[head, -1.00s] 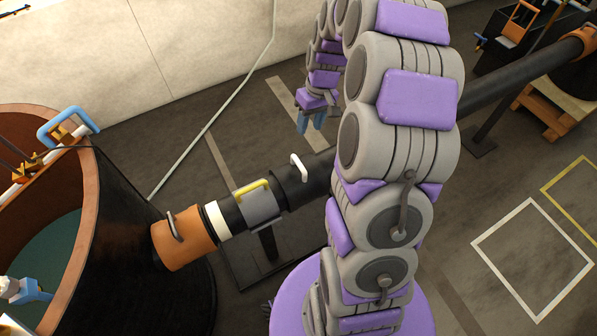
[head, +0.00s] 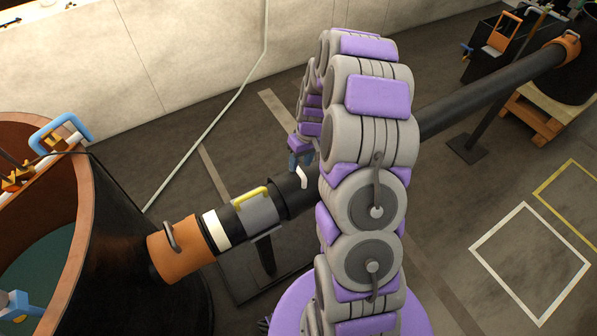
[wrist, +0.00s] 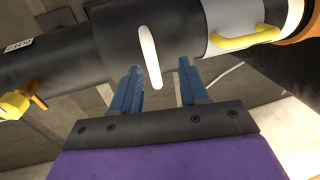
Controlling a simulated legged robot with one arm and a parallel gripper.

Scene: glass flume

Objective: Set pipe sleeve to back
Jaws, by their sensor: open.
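The pipe runs from the round tank toward the upper right in the head view. On it sits a black sleeve (head: 288,198) with a white handle (head: 302,178); I take this as the pipe sleeve. Beside it is a grey sleeve (head: 261,216) with a yellow handle (head: 250,194). My gripper (head: 300,157) is at the white handle in the head view, partly hidden by my arm. In the wrist view my gripper (wrist: 159,72) is open, with the white handle (wrist: 150,57) showing between its blue fingers. I cannot tell whether they touch it.
An orange collar (head: 180,250) with a grey handle joins the pipe to the tank (head: 120,225) at left. A yellow fitting (wrist: 15,105) shows at left in the wrist view. A pallet (head: 545,110) stands at upper right. Floor around the white square (head: 500,222) is clear.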

